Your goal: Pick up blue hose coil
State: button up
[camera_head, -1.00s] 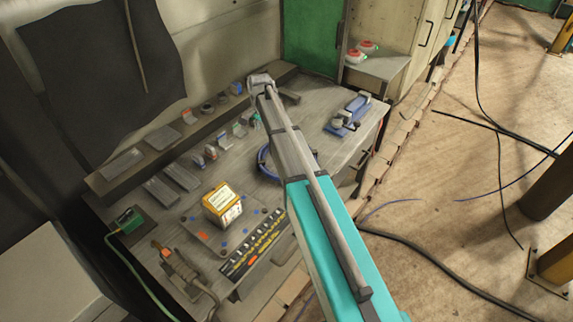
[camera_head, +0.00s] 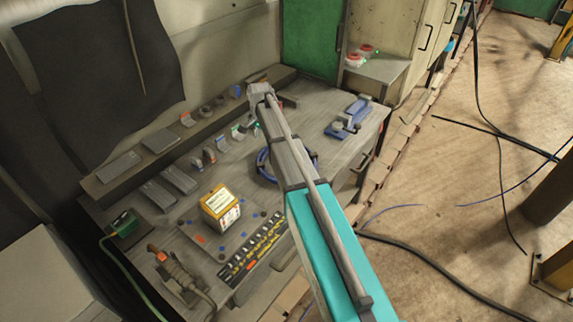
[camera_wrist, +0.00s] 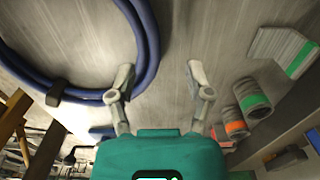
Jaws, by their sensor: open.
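The blue hose coil (camera_head: 264,163) lies on the workbench (camera_head: 345,97), partly hidden behind my arm in the head view. In the wrist view the coil (camera_wrist: 148,45) is a large ring at the upper left, with a black tie (camera_wrist: 56,92) around it. My gripper (camera_wrist: 160,80) is open, with its two grey fingers spread. The left fingertip is close to the coil's right side in the picture; I cannot tell whether they touch. Nothing is between the fingers except bare bench top. In the head view the fingers are hidden by my arm.
A yellow box (camera_head: 221,208) stands on the bench, with a socket strip (camera_head: 255,248) beside it. A blue tool (camera_head: 349,118) lies at the bench's right. Orange- and green-banded cylinders (camera_wrist: 252,100) stand right of my gripper in the wrist view. A raised shelf (camera_head: 135,163) runs along the back.

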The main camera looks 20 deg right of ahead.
aim_at(264, 147)
jog(key=shift+s+f+b, duration=0.1)
jog(key=shift+f+b, duration=1.95)
jog(key=shift+f, duration=0.2)
grip_shut()
